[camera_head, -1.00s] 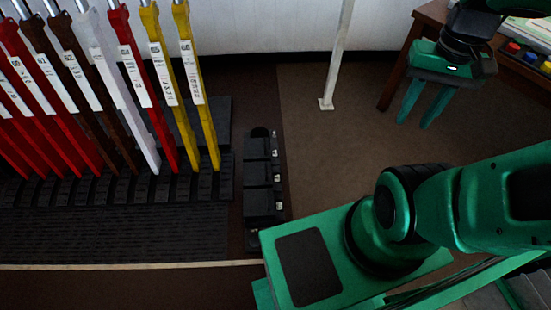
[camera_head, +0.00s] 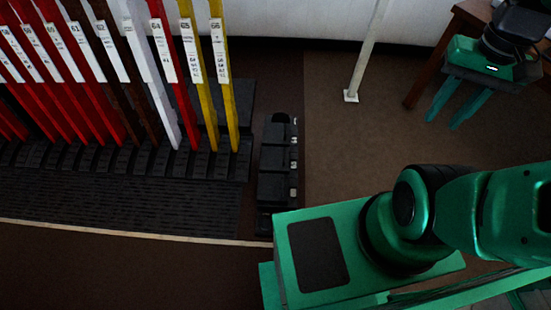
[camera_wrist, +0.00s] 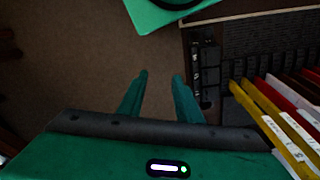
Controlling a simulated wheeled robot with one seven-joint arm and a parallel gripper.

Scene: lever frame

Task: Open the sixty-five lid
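No lid marked sixty-five can be read. A low black box (camera_head: 276,190) in several segments, with small silver fittings along its right side, stands on the floor right of the levers. It also shows in the wrist view (camera_wrist: 208,62), where its small markings are unreadable. The yellow lever labelled 65 (camera_head: 205,85) stands left of the yellow lever 66 (camera_head: 222,75). My gripper (camera_head: 442,124) is at the upper right in the head view, far from the box. Its two fingers are apart and empty, over bare floor, as the wrist view (camera_wrist: 160,76) shows.
Red, brown and white levers (camera_head: 100,80) stand in a row on a black ribbed base (camera_head: 120,205). A thin white post (camera_head: 365,50) and a wooden table (camera_head: 440,50) stand at the back right.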

